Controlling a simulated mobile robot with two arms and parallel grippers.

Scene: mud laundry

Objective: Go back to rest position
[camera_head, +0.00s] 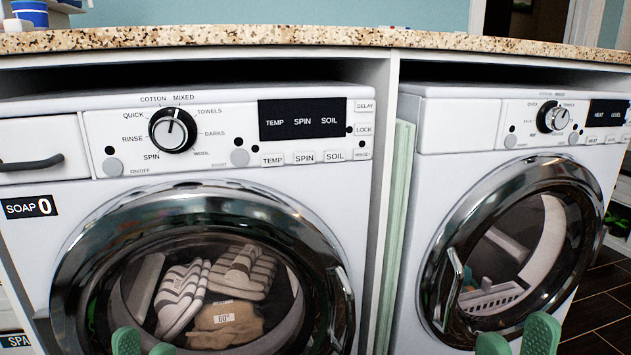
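My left gripper (144,346) shows only its two green fingertips at the bottom edge, in front of the left washing machine (230,180). The tips are apart with nothing seen between them. My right gripper (517,343) shows two green fingertips at the bottom edge, in front of the right machine (470,150). They are also apart and look empty. The rest of both grippers and arms is out of view. Both round doors look closed. Striped and tan laundry (220,290) shows behind the left door's glass.
A speckled countertop (300,37) runs above both machines. A pale green panel (396,230) stands in the gap between them. The left machine has a soap drawer (40,152) and a knob (172,130). Dark floor (600,310) shows at the lower right.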

